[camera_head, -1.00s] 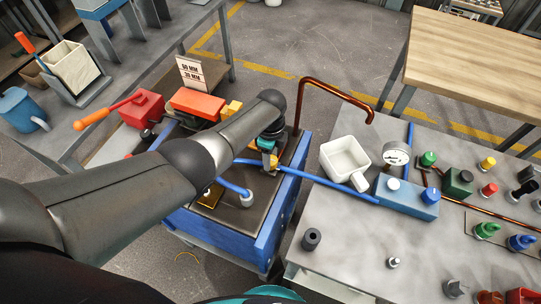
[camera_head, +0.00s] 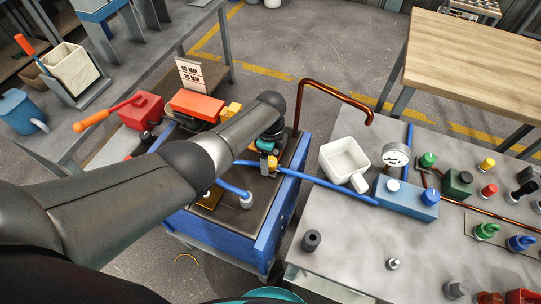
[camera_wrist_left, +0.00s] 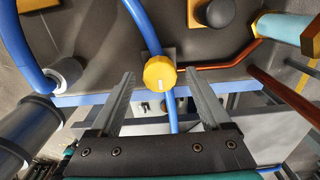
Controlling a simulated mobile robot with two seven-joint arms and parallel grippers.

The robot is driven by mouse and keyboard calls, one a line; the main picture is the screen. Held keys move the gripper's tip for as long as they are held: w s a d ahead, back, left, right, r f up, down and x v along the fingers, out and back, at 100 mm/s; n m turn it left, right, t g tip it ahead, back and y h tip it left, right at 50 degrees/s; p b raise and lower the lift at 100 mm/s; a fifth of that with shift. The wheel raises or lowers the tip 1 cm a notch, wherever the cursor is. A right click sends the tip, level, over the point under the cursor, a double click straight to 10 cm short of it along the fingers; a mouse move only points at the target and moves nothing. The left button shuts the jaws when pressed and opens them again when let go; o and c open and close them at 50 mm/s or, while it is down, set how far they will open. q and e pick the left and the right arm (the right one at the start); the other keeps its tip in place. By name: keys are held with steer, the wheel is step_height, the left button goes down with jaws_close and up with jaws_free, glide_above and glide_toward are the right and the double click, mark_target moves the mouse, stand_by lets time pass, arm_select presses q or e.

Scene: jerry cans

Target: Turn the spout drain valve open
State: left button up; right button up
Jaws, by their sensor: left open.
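A round yellow knob with a white mark (camera_wrist_left: 160,74) sits on a small grey plate on the dark top of a blue-sided unit, with a blue hose beside it. It also shows small in the head view (camera_head: 272,163). My left gripper (camera_wrist_left: 160,77) is open, its two grey fingers on either side of the knob with gaps visible; I cannot tell its height over the knob. In the head view my left arm hides much of the unit. A copper spout pipe (camera_head: 336,84) arches from the unit towards a white mug (camera_head: 345,160). My right gripper is not in view.
A grey table (camera_head: 345,235) at right holds a blue block with a gauge (camera_head: 396,155) and several coloured knobs. A red box with an orange handle (camera_head: 148,106) and an orange block stand behind my left arm. In the wrist view, copper pipes (camera_wrist_left: 280,95) run right of the fingers.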

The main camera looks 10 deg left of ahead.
mark_target(271, 161)
arm_select(q)
steer(key=shift+r+p, duration=0.35)
steer(key=shift+r, duration=0.2)
step_height(271, 161, up, 14)
steer(key=p, duration=0.4)
steer(key=shift+p, duration=0.4)
